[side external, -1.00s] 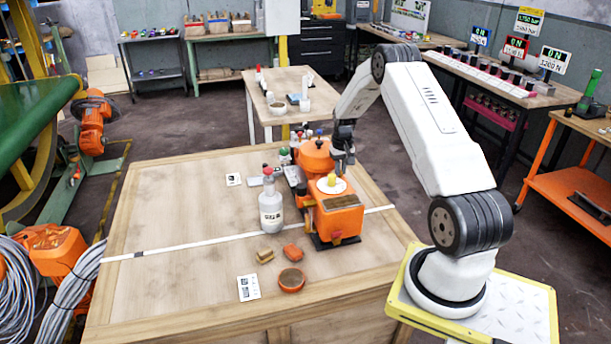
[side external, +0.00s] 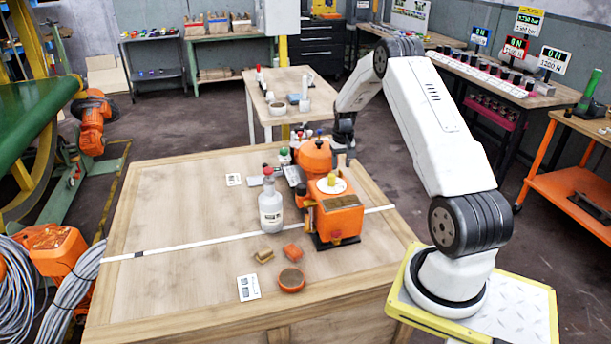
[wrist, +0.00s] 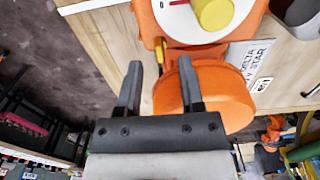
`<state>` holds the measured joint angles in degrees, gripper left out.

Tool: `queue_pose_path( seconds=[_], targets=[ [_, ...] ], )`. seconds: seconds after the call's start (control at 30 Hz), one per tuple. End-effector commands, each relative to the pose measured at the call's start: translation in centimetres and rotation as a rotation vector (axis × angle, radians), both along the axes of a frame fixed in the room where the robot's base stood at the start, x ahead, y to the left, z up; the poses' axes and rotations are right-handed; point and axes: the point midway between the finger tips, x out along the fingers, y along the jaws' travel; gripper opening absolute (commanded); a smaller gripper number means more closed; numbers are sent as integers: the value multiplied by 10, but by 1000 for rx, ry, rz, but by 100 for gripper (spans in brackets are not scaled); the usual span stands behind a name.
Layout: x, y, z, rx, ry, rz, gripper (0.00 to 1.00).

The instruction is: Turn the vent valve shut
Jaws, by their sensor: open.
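An orange machine (side external: 337,214) stands on the wooden table. On its top is a white dial with a yellow knob (side external: 331,180); the knob shows at the top of the wrist view (wrist: 213,12). An orange round drum (side external: 315,157) stands behind it and shows right of my fingers in the wrist view (wrist: 225,95). A small yellow part (wrist: 160,48) is on the machine's side, beyond my fingertips; I cannot tell whether it is the vent valve. My gripper (wrist: 160,62) is open and empty. In the side view my gripper (side external: 345,146) is at the machine's far right side, beside the drum.
A grey bottle with a red top (side external: 270,208) stands left of the machine. Two small blocks (side external: 264,256) and an orange round dish (side external: 291,280) lie in front. The table's left part is clear. My gripper is close to the drum.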

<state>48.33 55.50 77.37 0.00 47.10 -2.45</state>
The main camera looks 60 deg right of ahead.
Motion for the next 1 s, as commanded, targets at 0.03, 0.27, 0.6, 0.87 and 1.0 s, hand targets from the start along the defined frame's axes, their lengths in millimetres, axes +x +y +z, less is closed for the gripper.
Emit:
queue_pose_path(
  seconds=[0.03,0.27,0.6,0.87,1.0],
  targets=[
    [0,0,8,-1,-1,0,49],
    [0,0,38,-1,-1,-1,49],
    [0,0,57,1,1,-1,49],
    [0,0,57,1,1,0,49],
    [3,7,59,-2,-2,11,49]
  ],
)
